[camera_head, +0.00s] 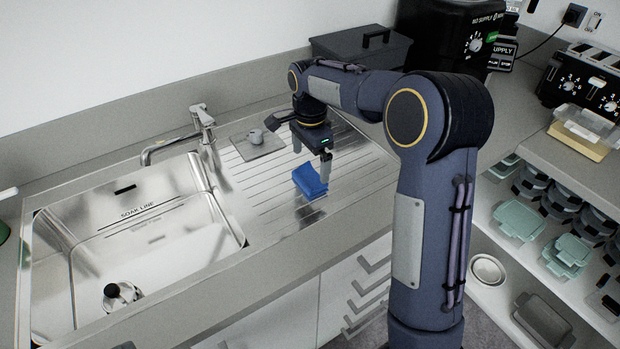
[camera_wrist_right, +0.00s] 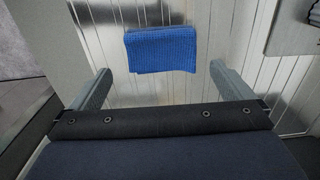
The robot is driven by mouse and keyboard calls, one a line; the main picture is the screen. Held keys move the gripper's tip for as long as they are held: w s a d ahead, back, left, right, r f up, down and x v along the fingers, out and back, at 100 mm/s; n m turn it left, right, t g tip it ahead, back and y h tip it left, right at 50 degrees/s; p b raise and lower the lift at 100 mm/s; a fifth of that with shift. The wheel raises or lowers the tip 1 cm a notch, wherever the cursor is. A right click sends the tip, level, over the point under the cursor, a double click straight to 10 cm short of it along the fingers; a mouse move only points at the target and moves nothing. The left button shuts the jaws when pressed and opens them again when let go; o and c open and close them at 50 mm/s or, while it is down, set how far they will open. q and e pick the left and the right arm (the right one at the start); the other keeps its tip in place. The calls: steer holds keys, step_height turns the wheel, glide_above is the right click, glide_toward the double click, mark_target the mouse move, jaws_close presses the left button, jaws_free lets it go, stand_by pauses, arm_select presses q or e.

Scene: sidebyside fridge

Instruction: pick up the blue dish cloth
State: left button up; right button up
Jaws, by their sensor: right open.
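The blue dish cloth (camera_head: 309,181) lies on the ribbed metal drainboard to the right of the sink, near the counter's front edge. In the right wrist view the cloth (camera_wrist_right: 161,50) shows as a folded, textured blue piece, beyond the fingertips and between their lines. My right gripper (camera_head: 312,160) is above and close to the cloth in the head view, pointing down. In the right wrist view its two fingers (camera_wrist_right: 158,80) are spread apart with nothing between them. My left gripper is not in view.
The sink (camera_head: 140,240) with its faucet (camera_head: 195,130) is on the left. A small grey item on a grey mat (camera_head: 262,146) lies behind the cloth. A dark lidded box (camera_head: 360,45) stands at the back. Open shelves with containers (camera_head: 519,219) are at right.

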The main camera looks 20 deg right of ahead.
mark_target(310, 173)
step_height(310, 173, down, 5)
steer(key=shift+f, duration=0.15)
steer(key=shift+c, duration=0.4)
steer(key=c, duration=0.8)
